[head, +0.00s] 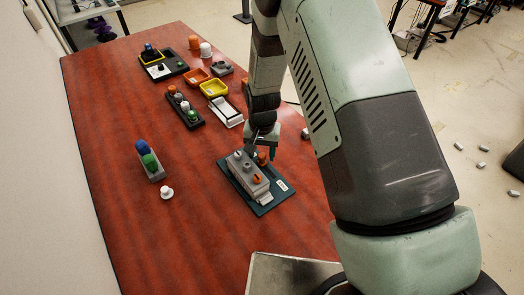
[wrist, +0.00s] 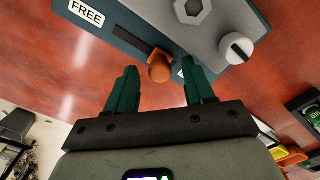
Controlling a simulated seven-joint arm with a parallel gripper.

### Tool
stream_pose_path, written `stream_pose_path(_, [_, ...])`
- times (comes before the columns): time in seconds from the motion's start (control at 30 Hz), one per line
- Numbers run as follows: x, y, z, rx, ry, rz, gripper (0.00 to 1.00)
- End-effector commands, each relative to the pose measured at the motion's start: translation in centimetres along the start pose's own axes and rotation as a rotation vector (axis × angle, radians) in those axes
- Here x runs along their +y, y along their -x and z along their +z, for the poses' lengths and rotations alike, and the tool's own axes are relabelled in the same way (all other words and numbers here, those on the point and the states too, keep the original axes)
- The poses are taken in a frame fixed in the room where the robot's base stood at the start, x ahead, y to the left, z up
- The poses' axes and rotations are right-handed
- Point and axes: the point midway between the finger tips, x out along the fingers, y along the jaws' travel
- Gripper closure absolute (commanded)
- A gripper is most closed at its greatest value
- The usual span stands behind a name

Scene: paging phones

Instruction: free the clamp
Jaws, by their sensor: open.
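The clamp is a grey block (head: 248,176) on a dark teal board (head: 272,205); it also shows in the wrist view (wrist: 222,18). An orange knob (wrist: 160,67) on a dark slot stands at its side and shows in the head view (head: 262,159). A white label (wrist: 86,12) reading FREE is on the board, left of the knob in the wrist view. Another label by the right finger is mostly hidden. My gripper (wrist: 160,88) is open, with its fingers on either side of the knob and the knob near the fingertips. I cannot tell whether they touch it.
On the red table (head: 120,130), a block with blue and green knobs (head: 150,162) and a small white knob (head: 167,192) stand to the left. Orange and yellow trays (head: 214,88) and other fixtures are farther back. A metal plate (head: 285,275) lies in front.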

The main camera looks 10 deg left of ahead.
Motion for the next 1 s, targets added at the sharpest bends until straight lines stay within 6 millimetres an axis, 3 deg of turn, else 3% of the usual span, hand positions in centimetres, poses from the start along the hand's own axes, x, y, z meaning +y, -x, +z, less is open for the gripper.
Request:
stream_pose_path(0.2, [0.0, 0.0, 0.0, 0.0, 0.0, 0.0, 0.48])
stream_pose_path(0.53, [0.0, 0.0, 0.0, 0.0, 0.0, 0.0, 0.99])
stream_pose_path(0.8, [0.2, 0.0, 0.1, -0.001, -0.001, 0.0, 1.0])
stream_pose_path(1.0, [2.4, 0.0, 2.3, -0.004, -0.002, 0.002, 1.0])
